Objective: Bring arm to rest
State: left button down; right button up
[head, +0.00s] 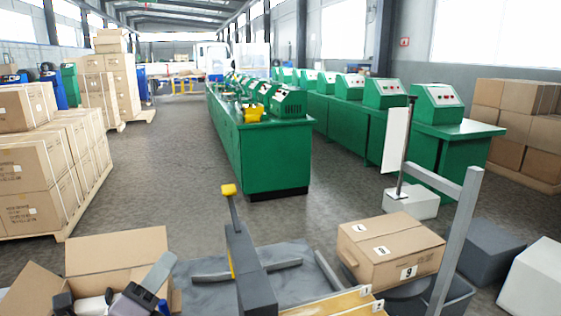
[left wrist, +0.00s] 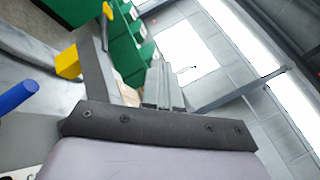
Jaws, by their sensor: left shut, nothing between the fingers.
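My left gripper (head: 160,268) is at the lower left of the head view, in front of and above an open cardboard box (head: 115,250). Its grey fingers are together and hold nothing. In the left wrist view the shut fingers (left wrist: 164,75) stick up past the dark mounting plate, against a blurred, tilted background of green benches and windows. My right gripper is in neither view.
A dark post with a yellow top (head: 229,190) stands right of the gripper. A closed carton with number labels (head: 390,252) sits at the right near a grey upright frame (head: 455,240). Green benches (head: 275,160) stand ahead. Stacked cartons (head: 35,165) line the left; grey floor lies between.

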pick_arm(q)
jog(key=s+a+f+n+g+y, duration=0.3)
jog(key=s+f+n+y, duration=0.1)
jog(key=f+n, duration=0.4)
jog(key=s+a+f+n+g+y, duration=0.35)
jog(key=f+n, duration=0.25)
jog(key=n, duration=0.3)
jog(key=s+d+f+n+g+h, duration=0.1)
jog(key=s+f+n+g, duration=0.4)
jog(key=s, duration=0.4)
jog(key=s+d+f+n+g+h, duration=0.15)
jog(key=s+f+n+g, duration=0.35)
jog(key=s, duration=0.5)
jog(key=w+d+f+m+t+h+b, duration=0.1)
jog(key=w+d+f+t, duration=0.2)
jog(key=w+f+t, duration=0.4)
jog(key=shift+f, duration=1.25)
jog(key=shift+d+t, duration=0.1)
jog(key=shift+t, duration=0.15)
